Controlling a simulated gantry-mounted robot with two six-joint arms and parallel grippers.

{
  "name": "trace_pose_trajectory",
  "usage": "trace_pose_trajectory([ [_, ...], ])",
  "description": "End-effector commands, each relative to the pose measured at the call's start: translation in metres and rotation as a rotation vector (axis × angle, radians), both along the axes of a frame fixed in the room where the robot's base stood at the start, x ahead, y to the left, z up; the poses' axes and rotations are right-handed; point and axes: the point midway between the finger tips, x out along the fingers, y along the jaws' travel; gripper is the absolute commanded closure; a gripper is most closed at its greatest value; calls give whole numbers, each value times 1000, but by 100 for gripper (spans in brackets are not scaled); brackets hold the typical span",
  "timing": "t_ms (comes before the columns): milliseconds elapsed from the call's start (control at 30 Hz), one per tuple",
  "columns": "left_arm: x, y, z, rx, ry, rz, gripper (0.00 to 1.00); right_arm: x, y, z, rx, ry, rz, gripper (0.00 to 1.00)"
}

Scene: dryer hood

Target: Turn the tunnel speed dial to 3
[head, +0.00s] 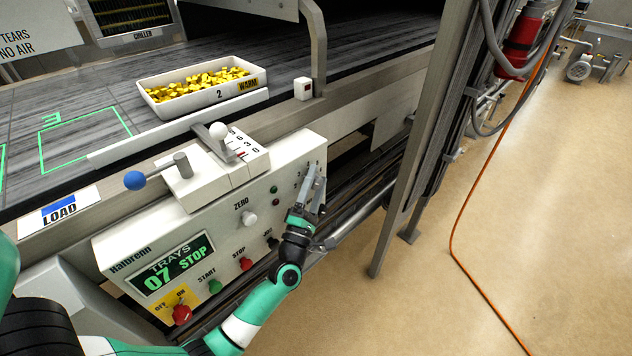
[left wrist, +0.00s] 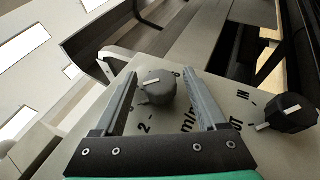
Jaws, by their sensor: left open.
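The speed dial (left wrist: 157,90) is a round grey knob with a white pointer mark, on the white control panel. In the left wrist view it sits between the two fingers of my left gripper (left wrist: 160,74), with a visible gap on the finger sides. A printed 2 and part of "min" show beside it; the other scale numbers are mostly hidden, so I cannot tell the dial's exact setting. In the head view my open left gripper (head: 314,180) is at the right end of the control panel (head: 170,220) and covers the dial. My right gripper is not in view.
A black IN/OUT knob (left wrist: 288,112) stands close to my right finger in the wrist view. A tray (head: 200,104) of yellow pieces rests on the belt.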

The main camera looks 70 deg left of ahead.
Motion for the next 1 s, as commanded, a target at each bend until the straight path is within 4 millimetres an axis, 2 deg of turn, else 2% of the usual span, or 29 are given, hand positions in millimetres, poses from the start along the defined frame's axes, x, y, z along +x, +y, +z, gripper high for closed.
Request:
trace_pose_trajectory([
  [233,-10,-12,-9,-2,5,-1,26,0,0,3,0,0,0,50],
  [633,-63,-67,-48,-1,4,-3,26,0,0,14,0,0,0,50],
  [800,-72,-74,-53,0,0,0,26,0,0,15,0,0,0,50],
  [1000,-72,-74,-54,0,0,0,26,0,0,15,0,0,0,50],
])
